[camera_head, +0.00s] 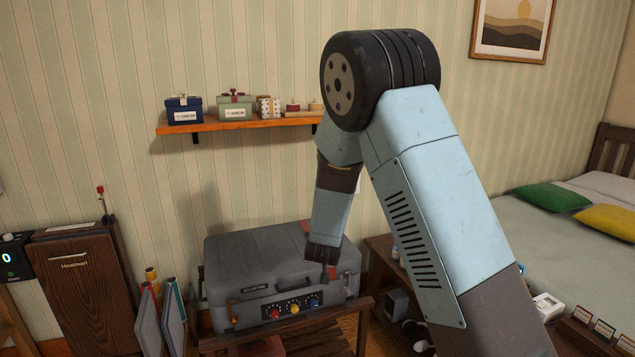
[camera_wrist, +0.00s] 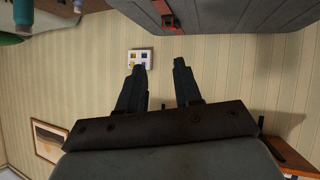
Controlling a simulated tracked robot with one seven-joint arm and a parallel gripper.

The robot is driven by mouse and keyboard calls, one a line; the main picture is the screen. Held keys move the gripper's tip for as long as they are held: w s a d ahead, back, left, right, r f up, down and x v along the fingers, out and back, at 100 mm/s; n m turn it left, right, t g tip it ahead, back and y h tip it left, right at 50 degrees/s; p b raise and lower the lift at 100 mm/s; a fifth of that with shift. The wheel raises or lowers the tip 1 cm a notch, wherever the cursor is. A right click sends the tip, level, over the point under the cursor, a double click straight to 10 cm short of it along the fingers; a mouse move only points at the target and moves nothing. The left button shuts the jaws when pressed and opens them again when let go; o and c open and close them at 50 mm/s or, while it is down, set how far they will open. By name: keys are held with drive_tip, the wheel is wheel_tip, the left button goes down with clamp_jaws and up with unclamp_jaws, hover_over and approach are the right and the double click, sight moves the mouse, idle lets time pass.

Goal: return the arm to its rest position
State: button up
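My arm is bent at a high elbow in the head view, with its forearm hanging down. My gripper (camera_head: 325,268) is in front of or over the right part of a grey case (camera_head: 270,265); I cannot tell whether it touches the case. In the wrist view my gripper (camera_wrist: 160,66) has its two dark fingers apart with nothing between them. The grey case (camera_wrist: 235,18) with a red latch (camera_wrist: 166,20) shows at the top of that view, beyond the fingertips.
The case stands on a wooden table (camera_head: 290,333). A wall shelf (camera_head: 235,125) holds boxes behind the arm. A wooden cabinet (camera_head: 85,290) stands at left, a bed (camera_head: 560,235) at right. A small panel with coloured squares (camera_wrist: 140,58) is on the wall near the fingers.

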drive_tip(key=s+d+r+g+y, duration=0.1)
drive_tip(key=s+d+r, duration=0.35)
drive_tip(key=r, duration=0.25)
drive_tip(key=s+d+r+m+g+y, duration=0.1)
drive_tip(key=s+d+r, duration=0.2)
drive_tip(key=s+r, duration=0.25)
drive_tip(key=s+d+r+g+y, duration=0.1)
drive_tip(key=s+d+r, duration=0.25)
drive_tip(key=r, duration=0.45)
drive_tip(key=s+d+r+g+h, duration=0.1)
drive_tip(key=s+d, duration=0.4)
drive_tip(key=s, duration=0.8)
drive_tip(key=s+d+r+m+g+h, duration=0.1)
drive_tip(key=s+d+r, duration=0.3)
drive_tip(key=s, duration=1)
drive_tip(key=shift+d+r+g+h, duration=0.3)
drive_tip(key=shift+d+g+h, duration=0.15)
drive_tip(key=shift+d, duration=0.35)
drive_tip(key=shift+s, duration=0.15)
